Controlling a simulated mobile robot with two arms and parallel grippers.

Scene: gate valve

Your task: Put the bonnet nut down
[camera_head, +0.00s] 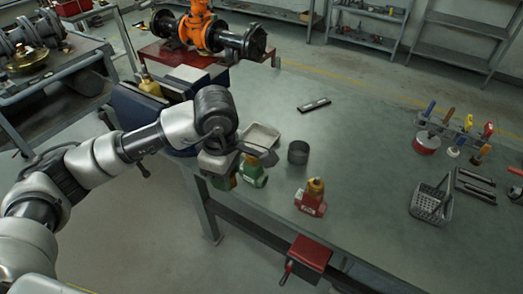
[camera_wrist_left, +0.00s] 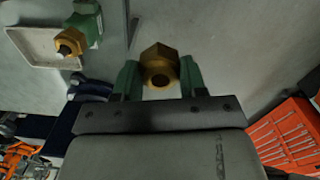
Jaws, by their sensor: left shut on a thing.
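The bonnet nut (camera_wrist_left: 158,66) is a brass hex nut with a round hole. In the left wrist view my left gripper (camera_wrist_left: 158,78) has its green fingers shut on either side of it. In the head view my left gripper (camera_head: 222,180) hangs at the near left edge of the workbench (camera_head: 360,130), and the nut is mostly hidden there. A green valve body (camera_head: 252,172) with a brass top stands just right of the gripper; it also shows in the left wrist view (camera_wrist_left: 93,22). My right gripper is not in view.
A shallow pale tray (camera_head: 262,135) and a dark round cup (camera_head: 298,152) stand near the gripper. A red valve body (camera_head: 311,205) with a brass top is further right. The bench middle is clear.

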